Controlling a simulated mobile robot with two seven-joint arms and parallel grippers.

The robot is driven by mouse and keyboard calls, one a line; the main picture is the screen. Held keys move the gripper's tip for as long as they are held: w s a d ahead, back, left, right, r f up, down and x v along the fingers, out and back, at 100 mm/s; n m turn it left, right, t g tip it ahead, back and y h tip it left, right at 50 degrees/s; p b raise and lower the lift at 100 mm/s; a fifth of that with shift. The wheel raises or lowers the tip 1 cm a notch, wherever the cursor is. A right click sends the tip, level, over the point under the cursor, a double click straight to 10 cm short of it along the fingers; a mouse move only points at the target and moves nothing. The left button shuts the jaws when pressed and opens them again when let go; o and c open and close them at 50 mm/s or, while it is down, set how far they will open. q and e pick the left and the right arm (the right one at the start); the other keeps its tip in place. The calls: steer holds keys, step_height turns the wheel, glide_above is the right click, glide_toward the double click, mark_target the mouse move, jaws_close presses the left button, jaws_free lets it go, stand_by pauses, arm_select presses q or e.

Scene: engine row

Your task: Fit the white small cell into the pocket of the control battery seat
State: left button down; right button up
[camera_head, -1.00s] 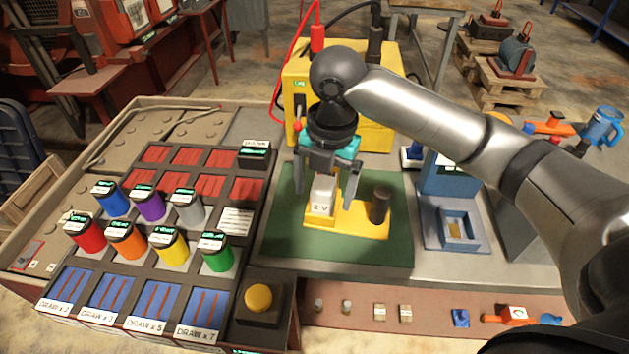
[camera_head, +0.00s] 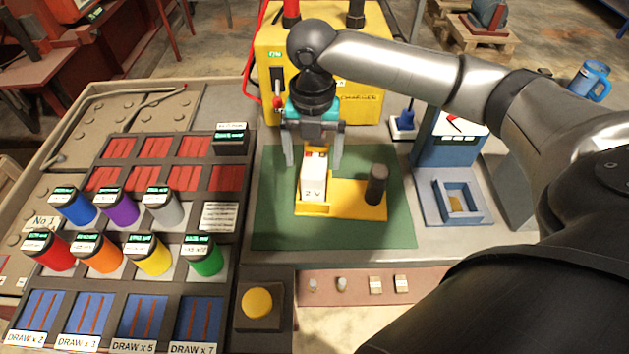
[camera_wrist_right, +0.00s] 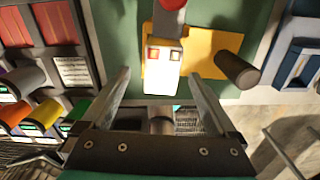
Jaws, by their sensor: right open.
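The white small cell (camera_head: 313,187), marked 2 V, stands upright in the left part of the yellow control battery seat (camera_head: 345,193). The seat's low yellow wall runs across the cell's front foot. How deep the cell sits cannot be told. Its top shows a red and a dark terminal in the right wrist view (camera_wrist_right: 162,68). My right gripper (camera_head: 313,164) is open, its fingers apart on either side of the cell's upper part in the picture. The right wrist view also shows the open fingers (camera_wrist_right: 158,77), with nothing held. My left gripper is out of view.
A dark post (camera_head: 376,185) rises from the seat's right part. The seat lies on a green mat (camera_head: 275,222). A yellow unit (camera_head: 355,105) stands behind, a blue fixture (camera_head: 458,203) right, and a rack with coloured cylinders (camera_head: 155,255) left. The mat's front is clear.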

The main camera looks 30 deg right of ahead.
mark_target(314, 164)
step_height(314, 164, down, 5)
steer(key=shift+d+f+b, duration=0.15)
steer(key=shift+f+b, duration=0.05)
steer(key=shift+b, duration=0.55)
steer(key=shift+r, duration=0.1)
jaws_close()
steer(key=shift+r, duration=0.1)
stand_by(0.3)
